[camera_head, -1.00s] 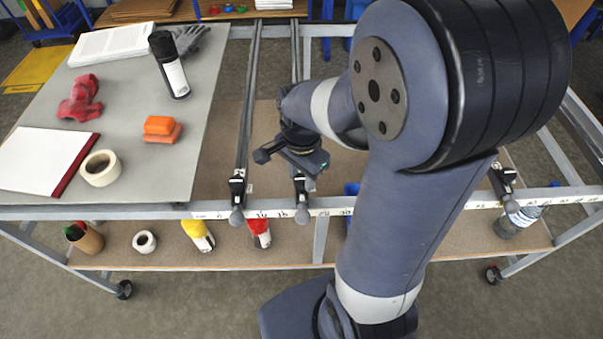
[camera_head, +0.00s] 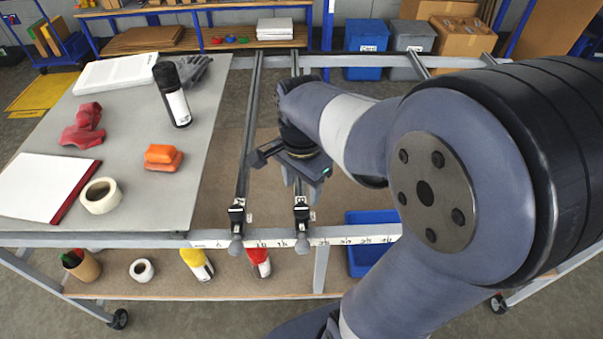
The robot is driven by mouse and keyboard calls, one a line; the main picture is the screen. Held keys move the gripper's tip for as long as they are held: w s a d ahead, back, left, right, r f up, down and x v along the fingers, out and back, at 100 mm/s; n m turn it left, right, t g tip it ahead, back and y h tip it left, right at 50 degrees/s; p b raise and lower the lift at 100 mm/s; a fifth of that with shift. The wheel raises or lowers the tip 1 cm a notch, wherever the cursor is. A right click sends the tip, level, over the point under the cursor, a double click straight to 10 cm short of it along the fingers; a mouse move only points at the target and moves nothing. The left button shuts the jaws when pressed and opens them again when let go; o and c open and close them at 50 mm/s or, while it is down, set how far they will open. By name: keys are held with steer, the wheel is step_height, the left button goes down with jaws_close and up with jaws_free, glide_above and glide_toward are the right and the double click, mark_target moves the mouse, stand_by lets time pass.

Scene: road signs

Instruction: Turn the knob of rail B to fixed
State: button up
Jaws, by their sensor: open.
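Two long rails run front to back on the frame, a left rail (camera_head: 246,150) and one to its right (camera_head: 297,70). I cannot read which rail is B or how either knob is set. My gripper (camera_head: 275,166) is open and empty, above the rails and behind both knobs, apart from them. It hides part of the right rail.
The grey board (camera_head: 140,190) at left holds a black-and-white bottle (camera_head: 172,95), tape roll (camera_head: 100,195), orange block (camera_head: 163,157) and red part (camera_head: 84,125). A blue bin (camera_head: 368,228) stands on the lower shelf. My arm hides the right side.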

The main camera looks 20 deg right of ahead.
mark_target(301, 208)
step_height(301, 208, up, 4)
steer(key=shift+f, duration=0.1)
stand_by(0.5)
step_height(301, 208, down, 11)
stand_by(0.5)
steer(key=shift+r, duration=0.2)
